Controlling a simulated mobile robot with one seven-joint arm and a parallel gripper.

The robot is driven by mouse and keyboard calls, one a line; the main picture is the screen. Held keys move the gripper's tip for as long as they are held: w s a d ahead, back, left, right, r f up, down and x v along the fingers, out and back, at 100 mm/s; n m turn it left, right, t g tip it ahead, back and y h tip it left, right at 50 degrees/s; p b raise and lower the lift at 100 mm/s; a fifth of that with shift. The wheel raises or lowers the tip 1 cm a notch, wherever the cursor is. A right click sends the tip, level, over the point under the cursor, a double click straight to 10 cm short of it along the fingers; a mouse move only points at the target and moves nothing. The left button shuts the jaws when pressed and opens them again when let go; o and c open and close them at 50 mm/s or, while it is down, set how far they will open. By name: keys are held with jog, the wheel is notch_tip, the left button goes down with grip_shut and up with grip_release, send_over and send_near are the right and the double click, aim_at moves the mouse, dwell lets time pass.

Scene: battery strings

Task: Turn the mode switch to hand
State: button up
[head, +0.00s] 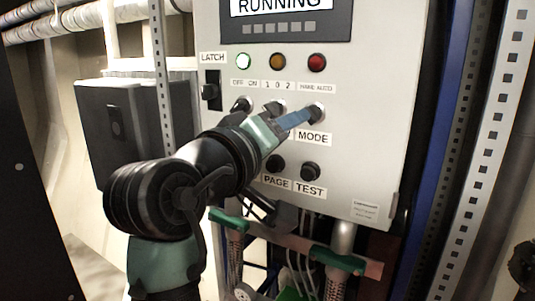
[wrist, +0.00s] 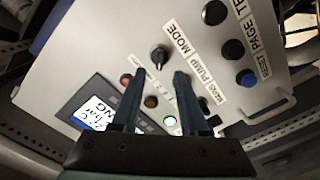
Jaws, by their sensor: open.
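The mode switch (head: 319,110) is a black rotary knob on the grey panel, under a small HAND AUTO label (head: 316,88) and above the MODE label (head: 313,138). In the wrist view the knob (wrist: 159,56) shows between and just beyond my two fingertips. My gripper (head: 306,115) is open in front of the panel, its blue fingers reaching up to the knob. In the wrist view my gripper (wrist: 160,73) has one finger on each side of the knob, with nothing between them. I cannot tell whether the fingers touch it, nor which way its pointer is set.
An OFF ON switch (head: 242,104) and a 1 0 2 switch (head: 277,107) sit left of the mode switch. PAGE (head: 275,163) and TEST (head: 310,171) buttons are below. Green, amber and red lamps are above, with the green lamp (head: 243,61) lit. The display (head: 285,8) reads RUNNING.

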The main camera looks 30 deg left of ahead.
jog(key=s+b, duration=0.2)
jog(key=s, duration=0.4)
jog(key=shift+s, duration=0.4)
jog(key=shift+a, duration=0.1)
jog(key=d+r+m+t+y+b, duration=0.1)
jog(key=d+r+m+t+b, duration=0.2)
jog(key=d, duration=0.7)
jog(key=s+d+r+m+t+b, duration=0.1)
jog(key=s+d+r+m+t, duration=0.1)
jog(key=s+d+m+t, duration=0.3)
jog(key=s+d+t, duration=0.1)
jog(key=s+d, duration=0.2)
jog(key=d, duration=0.1)
jog(key=shift+d+r+m+b, duration=0.2)
jog(key=shift+r+m+b, duration=0.1)
jog(key=shift+m, duration=0.1)
